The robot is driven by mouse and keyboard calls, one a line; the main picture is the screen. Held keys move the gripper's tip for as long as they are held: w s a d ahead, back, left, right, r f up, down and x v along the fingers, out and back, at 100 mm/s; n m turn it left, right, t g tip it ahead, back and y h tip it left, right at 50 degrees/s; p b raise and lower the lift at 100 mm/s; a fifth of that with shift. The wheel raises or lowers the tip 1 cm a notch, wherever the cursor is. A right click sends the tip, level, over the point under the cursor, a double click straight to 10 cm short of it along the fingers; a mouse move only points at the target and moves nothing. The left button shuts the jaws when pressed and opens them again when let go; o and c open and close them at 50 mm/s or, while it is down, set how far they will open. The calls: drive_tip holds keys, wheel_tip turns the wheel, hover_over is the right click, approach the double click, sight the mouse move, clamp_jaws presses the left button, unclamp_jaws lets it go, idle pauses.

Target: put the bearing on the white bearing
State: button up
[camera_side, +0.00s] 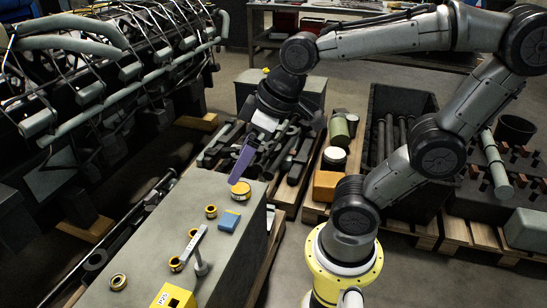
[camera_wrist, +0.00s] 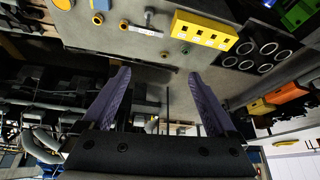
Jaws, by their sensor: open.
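My gripper (camera_side: 240,170) is open, its purple fingers pointing down near the far edge of the grey bench. In the wrist view my gripper (camera_wrist: 158,76) has its fingers spread, with nothing between them. A wide yellow-rimmed bearing (camera_side: 240,190) lies on the bench close to the fingertips in the side view; whether they touch is unclear. Smaller gold ring-shaped bearings lie nearer: one bearing (camera_side: 211,211), another bearing (camera_side: 176,264) beside a grey T-handled tool (camera_side: 198,241), and one bearing (camera_side: 118,282) at the left edge. I cannot tell which one is the white bearing.
A blue block (camera_side: 229,220) and a yellow block (camera_side: 172,297) sit on the bench (camera_side: 232,270). The engine (camera_side: 95,85) stands left. Pallets with tools, an orange box (camera_side: 325,184) and a black crate (camera_side: 405,100) are to the right. Dark rings (camera_wrist: 248,50) show in the wrist view.

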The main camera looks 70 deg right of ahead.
drive_tip(key=s, duration=0.1)
drive_tip(key=s+d+m, duration=0.1)
drive_tip(key=s, duration=0.1)
drive_tip(key=s+d+m+h, duration=0.1)
drive_tip(key=s, duration=0.1)
drive_tip(key=shift+s+d+f+t, duration=0.2)
drive_tip(key=shift+f+t, duration=0.1)
drive_tip(key=shift+f, duration=0.1)
idle(0.9)
